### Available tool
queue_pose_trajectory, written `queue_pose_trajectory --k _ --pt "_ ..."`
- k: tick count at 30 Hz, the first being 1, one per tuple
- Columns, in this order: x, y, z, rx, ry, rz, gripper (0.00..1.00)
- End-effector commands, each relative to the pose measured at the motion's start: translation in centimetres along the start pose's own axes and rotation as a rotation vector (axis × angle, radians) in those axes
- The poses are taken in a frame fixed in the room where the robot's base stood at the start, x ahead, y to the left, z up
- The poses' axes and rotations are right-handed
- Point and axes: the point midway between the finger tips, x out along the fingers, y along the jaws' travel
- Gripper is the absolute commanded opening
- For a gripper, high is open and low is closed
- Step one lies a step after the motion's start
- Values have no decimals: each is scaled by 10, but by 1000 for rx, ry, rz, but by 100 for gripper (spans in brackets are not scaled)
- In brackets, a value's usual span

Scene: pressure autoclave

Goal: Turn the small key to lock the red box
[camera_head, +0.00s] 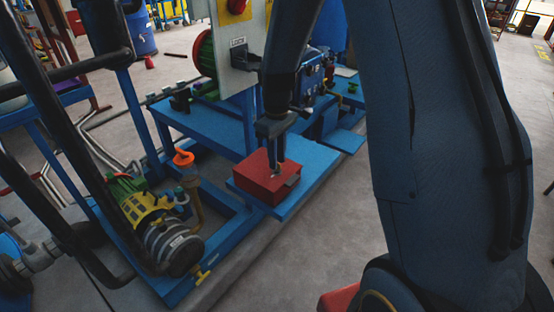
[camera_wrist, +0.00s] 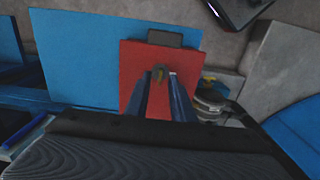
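The red box (camera_head: 258,184) sits on a blue platform in the head view, and its flat red lid (camera_wrist: 139,62) fills the middle of the wrist view. A grey latch plate (camera_wrist: 155,39) is at the box's edge; it also shows in the head view (camera_head: 292,181). A small brass-coloured key (camera_wrist: 159,74) stands on the lid. My gripper (camera_wrist: 160,80) points down at the lid, with one finger on each side of the key. Whether the fingers touch it is not clear. In the head view my gripper (camera_head: 277,165) is over the box, and the key is hardly visible.
The blue platform (camera_head: 308,164) leaves bare room around the box. A yellow and green pump with a motor (camera_head: 152,220) stands left of it. A white panel (camera_head: 240,50) and blue frame rise behind. Open grey floor (camera_head: 335,220) lies to the right.

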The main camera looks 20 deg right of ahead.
Motion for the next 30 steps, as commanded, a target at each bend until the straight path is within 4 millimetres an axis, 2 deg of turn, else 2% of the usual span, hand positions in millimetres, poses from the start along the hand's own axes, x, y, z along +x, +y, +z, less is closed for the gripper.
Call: queue_pose_trajectory --k 4,12,16,30 --pt "9 0 0 0 0 0 22" --pt "10 0 0 1 0 0 22" --pt "10 0 0 1 0 0 0" --pt "9 0 0 54 -1 -1 0"
